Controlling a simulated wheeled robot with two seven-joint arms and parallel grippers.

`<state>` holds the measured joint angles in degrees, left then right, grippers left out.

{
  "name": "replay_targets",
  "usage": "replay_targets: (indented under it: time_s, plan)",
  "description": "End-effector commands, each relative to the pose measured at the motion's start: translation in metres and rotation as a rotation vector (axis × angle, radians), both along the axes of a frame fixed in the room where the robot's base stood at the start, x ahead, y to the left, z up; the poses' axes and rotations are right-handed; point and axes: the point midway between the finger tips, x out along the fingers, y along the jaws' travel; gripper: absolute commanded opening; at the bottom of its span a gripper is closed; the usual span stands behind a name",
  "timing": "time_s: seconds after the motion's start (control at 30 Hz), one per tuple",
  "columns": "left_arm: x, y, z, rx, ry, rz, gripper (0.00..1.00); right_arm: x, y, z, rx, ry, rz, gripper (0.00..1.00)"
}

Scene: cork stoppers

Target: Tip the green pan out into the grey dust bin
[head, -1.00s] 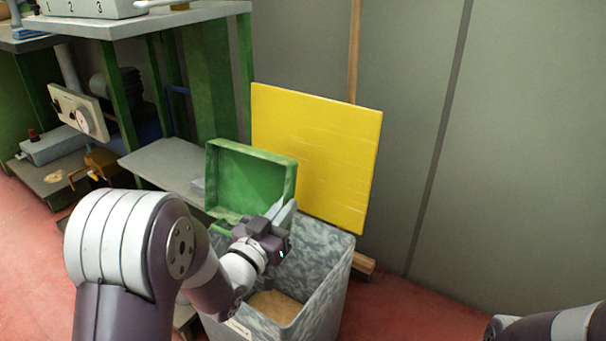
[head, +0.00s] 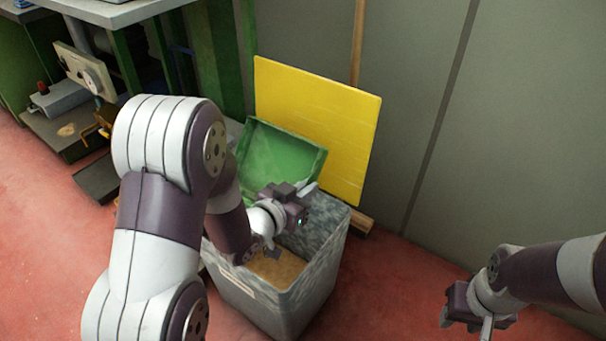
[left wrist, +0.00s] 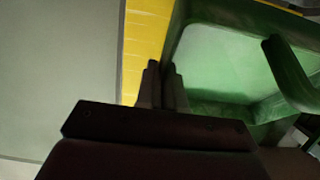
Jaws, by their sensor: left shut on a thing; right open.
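The green pan (head: 283,152) is held by my left gripper (head: 303,190) over the back of the grey dust bin (head: 322,262). The pan is tilted, its hollow side facing me, and I see nothing lying in its visible part. In the left wrist view the fingers are closed at the pan's wall, and the pan's green inside (left wrist: 215,65) fills the right. The bin stands upright and open on the floor, with a tan layer (head: 277,268) at its bottom. My left forearm covers part of the bin and pan. My right gripper (head: 470,322) is open and empty at the lower right.
A yellow board (head: 330,120) leans on the grey wall (head: 415,100) right behind the bin. A green-framed workbench (head: 130,12) and a low shelf with equipment (head: 70,100) stand at the left. Red floor (head: 385,290) is clear between the bin and my right arm.

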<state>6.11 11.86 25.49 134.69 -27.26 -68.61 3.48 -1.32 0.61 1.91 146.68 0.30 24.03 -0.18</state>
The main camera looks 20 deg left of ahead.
Motion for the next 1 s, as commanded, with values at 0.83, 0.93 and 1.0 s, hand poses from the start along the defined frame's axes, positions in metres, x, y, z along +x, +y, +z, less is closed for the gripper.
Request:
replay_targets:
  time_s: [0.83, 0.93, 1.0]
  plan:
    - [0.018, -0.007, -0.013, 0.210, 0.574, -0.003, 0.00, 0.000, 0.000, 0.149, 0.000, 0.000, 0.000, 0.43]
    - [0.019, -0.007, -0.016, 0.234, 0.640, -0.001, 0.00, 0.000, 0.000, 0.165, 0.000, 0.000, 0.000, 0.43]
    - [0.019, -0.007, -0.018, 0.250, 0.685, -0.002, 0.00, 0.000, 0.000, 0.177, 0.000, 0.000, 0.000, 0.43]
